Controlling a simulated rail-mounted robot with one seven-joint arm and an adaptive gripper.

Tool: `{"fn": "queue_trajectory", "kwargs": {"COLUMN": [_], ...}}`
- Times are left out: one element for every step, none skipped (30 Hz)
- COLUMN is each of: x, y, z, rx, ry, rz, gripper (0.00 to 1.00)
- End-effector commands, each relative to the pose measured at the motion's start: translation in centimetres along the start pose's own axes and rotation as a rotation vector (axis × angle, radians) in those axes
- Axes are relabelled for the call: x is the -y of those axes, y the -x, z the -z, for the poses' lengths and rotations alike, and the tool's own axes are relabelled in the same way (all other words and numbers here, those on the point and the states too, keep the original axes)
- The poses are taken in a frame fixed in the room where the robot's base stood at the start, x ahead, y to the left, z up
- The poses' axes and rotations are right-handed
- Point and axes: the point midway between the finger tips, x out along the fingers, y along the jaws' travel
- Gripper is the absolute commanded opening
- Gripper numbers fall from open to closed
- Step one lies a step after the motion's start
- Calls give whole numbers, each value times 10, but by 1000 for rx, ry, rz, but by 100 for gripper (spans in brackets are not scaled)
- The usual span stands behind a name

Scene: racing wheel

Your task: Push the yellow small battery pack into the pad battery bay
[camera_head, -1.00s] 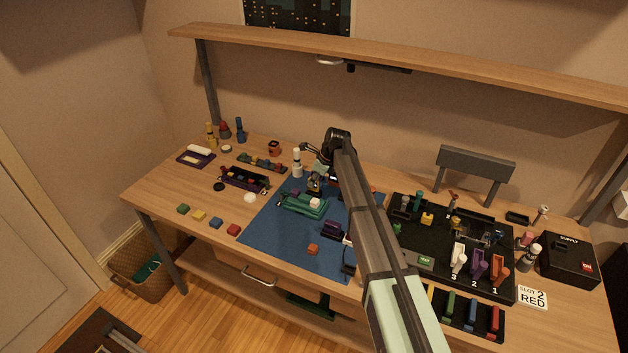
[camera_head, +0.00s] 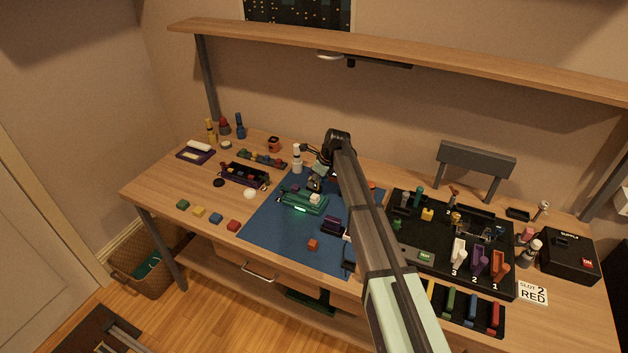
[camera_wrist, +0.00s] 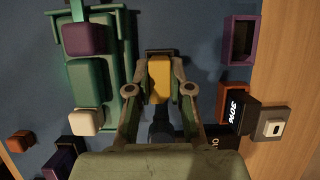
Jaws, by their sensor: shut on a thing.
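The yellow small battery pack (camera_wrist: 159,78) sits between the two fingers of my gripper (camera_wrist: 159,88) in the wrist view, and the gripper is shut on it. A dark bracket-like edge lies just beyond its far end. The green pad (camera_wrist: 90,82) is beside it on the left, with a purple block and a white block on top. In the head view the pad (camera_head: 290,207) lies on the blue mat, and a bright green strip shows on its front side. My gripper (camera_head: 315,185) is at its back edge there. I cannot tell how deep the pack sits in the bay.
The blue mat (camera_head: 275,233) carries a purple open box (camera_wrist: 239,42) and an orange block (camera_head: 313,244). A white bottle (camera_head: 297,160) stands behind the pad. The black tray (camera_head: 420,275) with tools is to the right.

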Motion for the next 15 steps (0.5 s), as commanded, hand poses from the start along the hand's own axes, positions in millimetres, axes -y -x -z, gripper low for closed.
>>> {"fn": "queue_trajectory", "kwargs": {"x": [0,0,0,0,0,0,0,0,0,0,0,0,0,0,0], "y": [-1,-2,-1,-1,-1,-1,-1,-1,-1,-1,-1,-1,-1,-1,0], "z": [0,1,0,0,0,0,0,0,0,0,0,1,1,1,1], "rx": [0,0,0,0,0,0,0,0,0,0,0,0,0,0,0], "ry": [0,0,0,0,0,0,0,0,0,0,0,0,0,0,0], "rz": [0,0,0,0,0,0,0,0,0,0,0,0,0,0,0], "gripper": [0,0,34,45,49,49,49,49,49,49,49,49,49,49,49]}}
